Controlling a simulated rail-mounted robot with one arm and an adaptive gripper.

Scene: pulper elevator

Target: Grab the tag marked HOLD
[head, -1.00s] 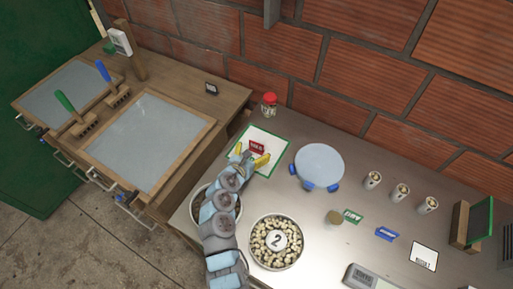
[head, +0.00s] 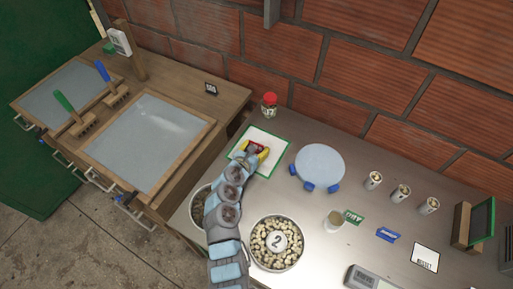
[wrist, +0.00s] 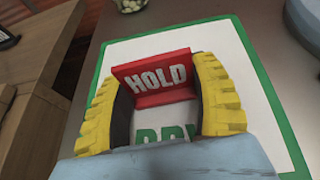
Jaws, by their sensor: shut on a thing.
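The red tag with white letters HOLD (wrist: 154,78) stands on a white card with a green border (wrist: 245,80), on which part of a green word shows. My gripper (wrist: 163,92) has its two yellow, black-backed fingers on either side of the tag, and it is shut on the tag by its left and right ends. In the head view the red tag (head: 254,148) shows between the yellow fingers, over the green-bordered card (head: 271,141). My arm hides the card's near part.
A red-lidded jar (head: 269,106) stands behind the card. A round pale blue stand (head: 320,161) is to the right. A bowl marked 2 (head: 277,243) is in front. Green (head: 353,217) and blue (head: 387,235) tags stand further right. A wooden bench (head: 215,107) is at left.

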